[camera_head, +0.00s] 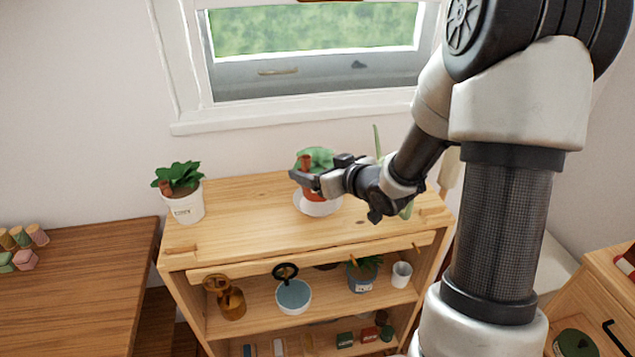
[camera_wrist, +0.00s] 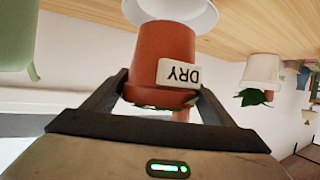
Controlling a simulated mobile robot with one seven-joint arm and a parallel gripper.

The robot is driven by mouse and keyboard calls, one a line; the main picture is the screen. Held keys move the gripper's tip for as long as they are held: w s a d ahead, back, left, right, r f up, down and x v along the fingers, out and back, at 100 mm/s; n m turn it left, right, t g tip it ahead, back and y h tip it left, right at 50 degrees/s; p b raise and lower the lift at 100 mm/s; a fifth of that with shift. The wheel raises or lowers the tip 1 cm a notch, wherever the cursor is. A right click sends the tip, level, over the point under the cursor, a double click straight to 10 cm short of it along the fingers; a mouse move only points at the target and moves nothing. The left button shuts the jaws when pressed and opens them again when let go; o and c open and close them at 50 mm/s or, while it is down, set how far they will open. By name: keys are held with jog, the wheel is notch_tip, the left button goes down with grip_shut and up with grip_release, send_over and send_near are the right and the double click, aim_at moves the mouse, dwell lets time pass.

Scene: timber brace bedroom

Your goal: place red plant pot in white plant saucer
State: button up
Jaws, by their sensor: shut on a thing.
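The red plant pot (camera_head: 312,195) holds a leafy green plant and is upright at the back of the wooden shelf's top. My gripper (camera_head: 307,181) is shut on the pot, with one finger on each side of it in the wrist view (camera_wrist: 163,90). A white label reading DRY is on the pot (camera_wrist: 150,60) there. The white plant saucer (camera_head: 319,209) is directly beneath the pot, and its rim shows past the pot's base in the wrist view (camera_wrist: 202,14). I cannot tell whether the base touches the saucer.
A white pot with a plant (camera_head: 186,205) stands at the left of the wooden top (camera_head: 255,230). A green object (camera_wrist: 18,40) is close by in the wrist view. Lower shelves hold a brass item (camera_head: 228,300) and other pots. A window is behind.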

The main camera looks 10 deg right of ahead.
jog(key=shift+f+b, duration=0.35)
jog(key=shift+f, duration=1.2)
jog(key=shift+f, duration=0.15)
jog(key=o, duration=1.7)
jog(key=shift+f, duration=0.1)
jog(key=shift+s+d+r, duration=0.1)
jog(key=shift+r, duration=0.15)
jog(key=p+v, duration=0.1)
jog(key=v, duration=1)
jog(key=shift+s+d+p, duration=0.15)
jog(key=shift+s+p, duration=0.15)
jog(key=shift+p, duration=0.1)
jog(key=shift+r, duration=0.15)
